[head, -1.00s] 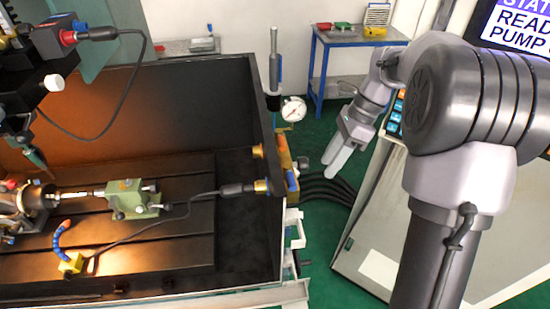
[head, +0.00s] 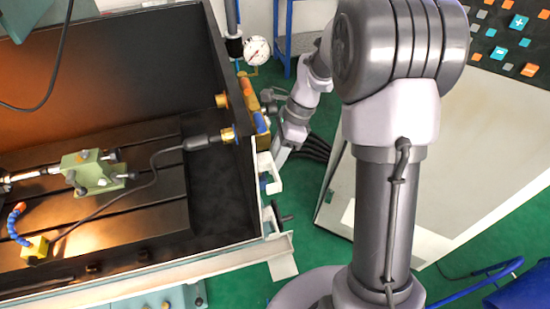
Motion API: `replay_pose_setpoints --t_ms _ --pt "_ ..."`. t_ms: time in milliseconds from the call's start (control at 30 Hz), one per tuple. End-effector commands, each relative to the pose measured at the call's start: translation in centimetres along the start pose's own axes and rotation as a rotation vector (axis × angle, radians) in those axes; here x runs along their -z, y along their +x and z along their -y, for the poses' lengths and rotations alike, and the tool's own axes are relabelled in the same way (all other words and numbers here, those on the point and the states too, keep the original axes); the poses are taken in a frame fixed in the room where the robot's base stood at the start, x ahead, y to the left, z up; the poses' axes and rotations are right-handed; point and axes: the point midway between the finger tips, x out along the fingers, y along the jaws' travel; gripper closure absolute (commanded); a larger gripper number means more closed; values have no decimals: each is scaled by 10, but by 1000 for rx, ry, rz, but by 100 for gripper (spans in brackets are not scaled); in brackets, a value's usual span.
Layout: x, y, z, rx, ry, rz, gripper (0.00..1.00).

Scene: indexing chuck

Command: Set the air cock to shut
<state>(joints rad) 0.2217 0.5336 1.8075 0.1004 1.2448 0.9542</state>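I cannot tell for certain which fitting is the air cock. On the machine tray's right wall, below a round white pressure gauge (head: 257,50), is a yellow manifold (head: 250,95) with an orange part and a blue part (head: 261,123). Lower on the same side is a dark handle on a stem (head: 277,218). My gripper (head: 277,160) points down just right of the wall, below the manifold. Its fingers are small and partly overlapped in this view, so their opening is unclear. I see nothing held.
The dark machine tray (head: 225,215) fills the left, with a green block (head: 90,170) and a cable inside. A pale cabinet (head: 460,150) stands right, with dark hoses (head: 317,148) beside my gripper. Green floor shows between tray and cabinet.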

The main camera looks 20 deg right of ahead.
Motion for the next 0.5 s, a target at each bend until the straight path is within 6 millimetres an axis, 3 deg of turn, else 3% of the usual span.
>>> replay_pose_setpoints --t_ms 67,267,500 --pt "0 0 0 0 0 0 63" --pt "0 -1 0 0 -1 0 100" --pt "0 0 0 2 4 1 100"
